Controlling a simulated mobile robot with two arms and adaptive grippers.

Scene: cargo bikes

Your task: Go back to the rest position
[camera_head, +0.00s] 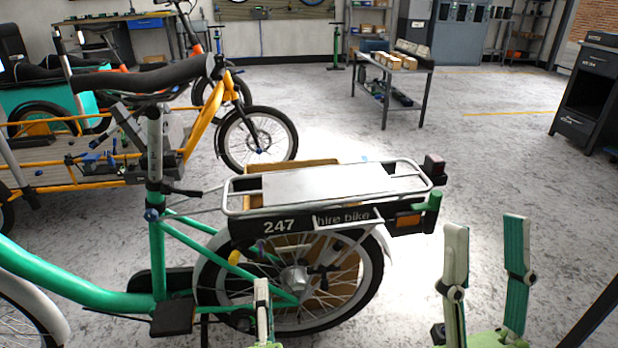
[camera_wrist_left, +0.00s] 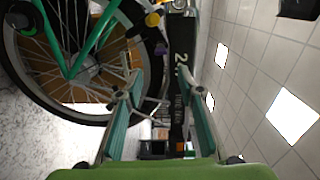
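My left gripper (camera_head: 262,295) shows at the bottom middle of the head view, in front of the rear wheel of the green hire bike (camera_head: 95,283); only a narrow part of it is visible. In the left wrist view its two fingers (camera_wrist_left: 161,95) stand apart with nothing held between them. The bike's wheel (camera_wrist_left: 65,60) and the black "hire bike" panel (camera_wrist_left: 183,70) lie beyond them. My right gripper (camera_head: 485,255) is at the lower right of the head view, to the right of the bike's tail. Its fingers are spread, upright and empty.
The bike's rear rack (camera_head: 325,186) with its tail light (camera_head: 434,167) stands close ahead of my grippers. An orange cargo bike (camera_head: 205,118) is behind at left. A table (camera_head: 390,68) with small boxes and a dark cabinet (camera_head: 588,95) stand farther off.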

